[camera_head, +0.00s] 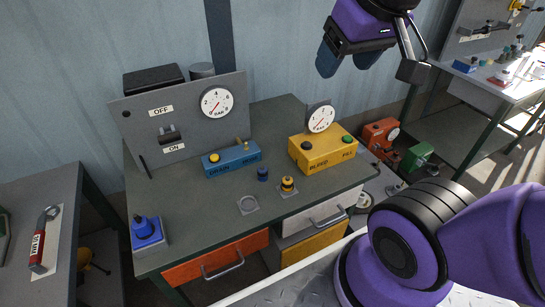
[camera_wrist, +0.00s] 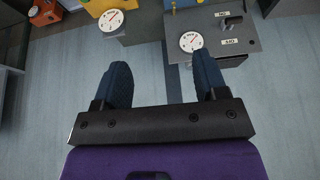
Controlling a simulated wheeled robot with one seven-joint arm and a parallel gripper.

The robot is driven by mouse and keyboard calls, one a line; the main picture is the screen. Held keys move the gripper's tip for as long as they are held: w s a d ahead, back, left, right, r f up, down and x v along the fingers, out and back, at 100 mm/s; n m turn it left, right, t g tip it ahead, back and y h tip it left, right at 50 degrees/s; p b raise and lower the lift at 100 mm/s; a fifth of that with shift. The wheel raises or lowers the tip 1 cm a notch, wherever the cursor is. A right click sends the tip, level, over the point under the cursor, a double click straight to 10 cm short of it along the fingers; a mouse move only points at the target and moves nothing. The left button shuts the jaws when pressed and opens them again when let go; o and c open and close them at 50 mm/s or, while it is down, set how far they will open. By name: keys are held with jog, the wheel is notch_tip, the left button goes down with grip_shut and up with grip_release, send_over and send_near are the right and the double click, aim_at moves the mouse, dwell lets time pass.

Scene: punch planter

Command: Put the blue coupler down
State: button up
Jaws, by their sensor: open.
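The small dark blue coupler (camera_head: 262,174) stands on the dark green bench top (camera_head: 190,217), just in front of the blue box (camera_head: 231,159) with a yellow button. My gripper (camera_head: 343,65) is high above the back right of the bench, well apart from the coupler. Its two blue fingers are spread with nothing between them, as the wrist view (camera_wrist: 160,70) also shows. I cannot make out the coupler in the wrist view.
A yellow box (camera_head: 322,153) with a gauge stands at the bench's right. A yellow-and-black fitting (camera_head: 287,187) sits on a pad near the front edge. A grey switch panel (camera_head: 185,124) rises behind. The front middle is clear.

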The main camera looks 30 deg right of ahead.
jog(key=w+a+f+g, duration=0.1)
jog(key=w+f, duration=0.4)
jog(key=w, duration=0.5)
jog(key=g, duration=0.4)
send_over(262, 168)
notch_tip(262, 168, down, 30)
jog(key=f, duration=0.6)
jog(key=shift+s+a, duration=0.15)
jog(key=shift+s, duration=0.15)
jog(key=shift+w+f, duration=0.2)
jog(key=shift+f, duration=2.75)
jog(key=c, duration=1.1)
